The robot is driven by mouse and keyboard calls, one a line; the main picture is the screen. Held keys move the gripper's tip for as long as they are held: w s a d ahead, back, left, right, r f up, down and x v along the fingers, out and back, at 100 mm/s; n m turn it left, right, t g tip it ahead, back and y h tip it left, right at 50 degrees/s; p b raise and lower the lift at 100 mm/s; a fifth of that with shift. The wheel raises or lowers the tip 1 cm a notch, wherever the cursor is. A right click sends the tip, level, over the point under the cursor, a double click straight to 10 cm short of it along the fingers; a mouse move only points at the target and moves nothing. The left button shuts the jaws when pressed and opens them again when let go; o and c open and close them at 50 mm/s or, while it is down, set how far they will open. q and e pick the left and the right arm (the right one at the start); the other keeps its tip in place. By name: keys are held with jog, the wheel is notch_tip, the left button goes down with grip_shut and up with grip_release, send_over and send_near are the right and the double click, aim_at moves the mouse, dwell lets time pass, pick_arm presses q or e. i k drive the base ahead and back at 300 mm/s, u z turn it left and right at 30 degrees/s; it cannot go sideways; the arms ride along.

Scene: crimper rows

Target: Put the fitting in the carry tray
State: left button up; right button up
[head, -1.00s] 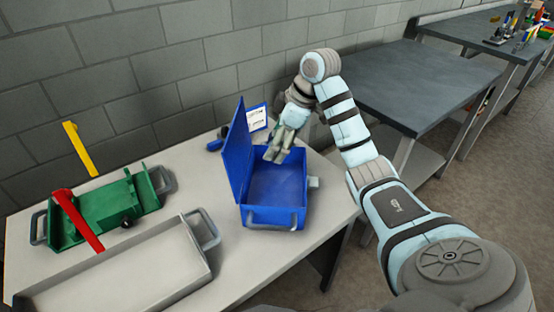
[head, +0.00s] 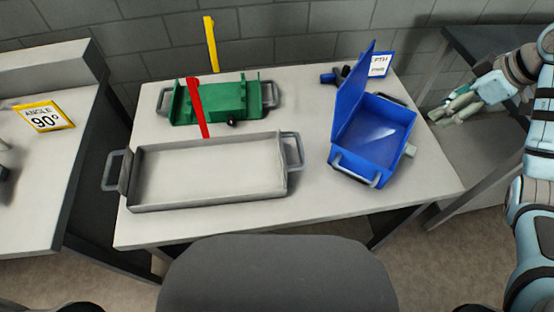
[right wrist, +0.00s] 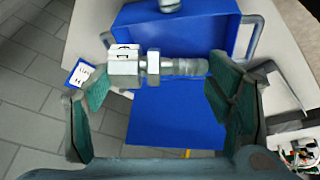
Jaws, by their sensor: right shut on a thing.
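The fitting (right wrist: 155,67) is a silvery metal piece with hex sections and a ribbed end. It lies across between the fingers of my right gripper (right wrist: 160,85) in the right wrist view, with the blue box below it. In the head view my right gripper (head: 455,106) is to the right of the blue box; I cannot make out the fitting there. The carry tray, a grey tray (head: 205,172) with a handle at each end, stands empty at the front of the table, left of the blue box. My left gripper is not in view.
The blue box (head: 372,158) has its lid (head: 353,95) raised on its left side. A green fixture (head: 215,104) with a red lever (head: 197,108) stands behind the tray. A yellow bar (head: 210,44) rises behind it. A sign (head: 378,65) stands behind the box.

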aim_at(188, 177)
jog(key=z, duration=2.35)
jog(key=k, duration=1.9)
jog(key=u, duration=2.45)
jog(key=i, duration=0.5)
jog(key=u, duration=0.05)
